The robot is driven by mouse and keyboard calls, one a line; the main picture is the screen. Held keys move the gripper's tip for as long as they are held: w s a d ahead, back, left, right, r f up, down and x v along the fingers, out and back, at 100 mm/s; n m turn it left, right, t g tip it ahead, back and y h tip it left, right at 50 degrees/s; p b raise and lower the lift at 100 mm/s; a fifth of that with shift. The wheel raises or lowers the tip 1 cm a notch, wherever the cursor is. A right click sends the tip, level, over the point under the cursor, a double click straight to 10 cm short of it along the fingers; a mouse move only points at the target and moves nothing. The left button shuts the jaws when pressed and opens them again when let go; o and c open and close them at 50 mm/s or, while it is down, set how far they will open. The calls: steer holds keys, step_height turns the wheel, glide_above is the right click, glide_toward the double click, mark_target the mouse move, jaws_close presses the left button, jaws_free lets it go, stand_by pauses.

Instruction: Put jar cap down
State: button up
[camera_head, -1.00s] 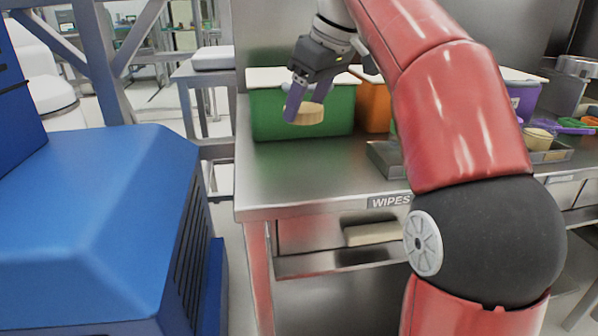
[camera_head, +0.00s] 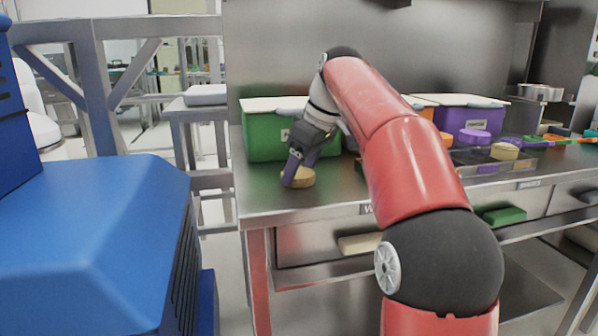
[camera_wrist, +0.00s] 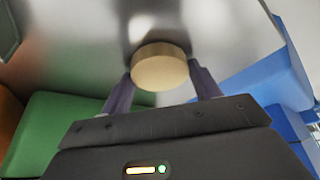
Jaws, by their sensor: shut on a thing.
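The jar cap (camera_head: 302,178) is a round, tan, wood-coloured disc. My gripper (camera_head: 297,178) is shut on it, with the purple-grey fingers pointing down at its sides. The cap is at or just above the steel counter (camera_head: 270,205), near its left end; I cannot tell whether it touches. In the wrist view the cap (camera_wrist: 159,68) sits between the two fingertips (camera_wrist: 160,80), with the bare metal counter (camera_wrist: 75,45) beyond it.
A green bin (camera_head: 262,135) with a white lid stands behind the cap. A purple bin (camera_head: 468,122) and a tray (camera_head: 520,165) with a similar tan disc (camera_head: 504,151) are to the right. A blue machine (camera_head: 100,230) stands left of the counter. The counter's left front is clear.

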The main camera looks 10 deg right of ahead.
steer(key=shift+f, duration=0.1)
steer(key=o, duration=0.5)
steer(key=shift+f, duration=0.1)
steer(key=o, duration=0.4)
steer(key=shift+o, duration=0.2)
